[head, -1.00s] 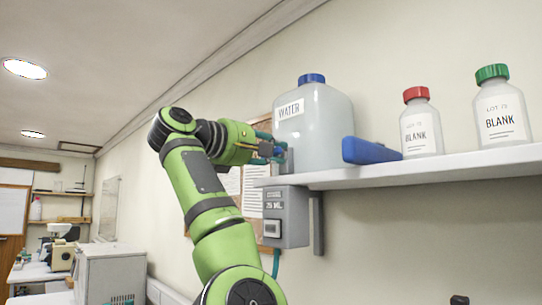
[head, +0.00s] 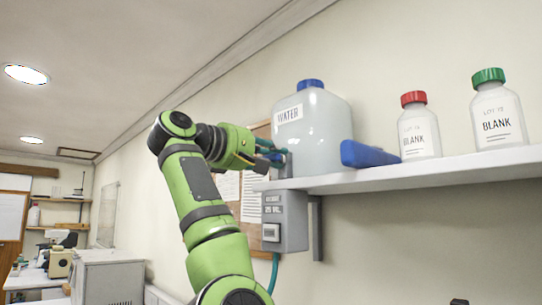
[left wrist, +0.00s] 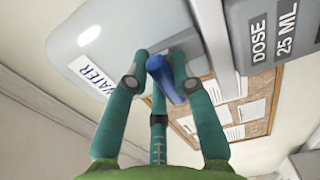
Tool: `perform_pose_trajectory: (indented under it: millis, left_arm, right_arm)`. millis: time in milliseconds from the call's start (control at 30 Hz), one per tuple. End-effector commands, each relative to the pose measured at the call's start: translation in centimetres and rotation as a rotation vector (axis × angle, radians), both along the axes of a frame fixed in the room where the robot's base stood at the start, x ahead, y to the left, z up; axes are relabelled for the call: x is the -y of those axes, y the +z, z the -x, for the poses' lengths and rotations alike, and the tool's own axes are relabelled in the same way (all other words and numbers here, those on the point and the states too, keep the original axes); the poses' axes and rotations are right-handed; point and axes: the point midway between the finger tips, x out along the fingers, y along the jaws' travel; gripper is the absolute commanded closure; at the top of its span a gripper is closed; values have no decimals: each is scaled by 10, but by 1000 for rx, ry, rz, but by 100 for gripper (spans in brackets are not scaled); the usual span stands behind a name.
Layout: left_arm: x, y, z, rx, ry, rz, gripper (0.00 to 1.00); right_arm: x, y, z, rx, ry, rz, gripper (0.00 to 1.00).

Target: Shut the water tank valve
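The water tank (head: 325,130) is a translucent white jug with a blue cap and a WATER label, standing at the left end of the shelf. My left gripper (head: 278,152) is at the tank's lower left side, its teal fingers pointing at it. In the left wrist view, a blue valve handle (left wrist: 166,80) lies between the spread fingers of my left gripper (left wrist: 160,62). The handle is close to the fingers; firm contact cannot be told. The valve body is mostly hidden behind the fingers. My right gripper is not in view.
The white shelf (head: 400,174) holds a blue object (head: 368,154) and two BLANK bottles, red-capped (head: 418,128) and green-capped (head: 498,112). A grey 25 ML dose box (head: 285,220) hangs under the shelf's left end, close to my left arm. A cork board is behind.

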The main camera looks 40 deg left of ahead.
Motion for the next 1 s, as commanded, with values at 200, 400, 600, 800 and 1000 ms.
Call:
perform_pose_trajectory:
  millis: [200, 400, 600, 800, 1000]
  left_arm:
    - [0, 1, 0, 3, 1, -1, 51]
    - [0, 1, 2, 3, 1, 0, 51]
    - [-3, 2, 28, 6, 4, 1, 51]
    - [-6, 1, 60, 5, 3, -1, 51]
    - [-7, 1, 74, 3, 2, -1, 51]
  right_arm:
    - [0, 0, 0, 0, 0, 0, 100]
    - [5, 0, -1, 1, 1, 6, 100]
    - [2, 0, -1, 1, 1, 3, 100]
    - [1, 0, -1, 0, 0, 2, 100]
    - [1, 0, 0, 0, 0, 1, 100]
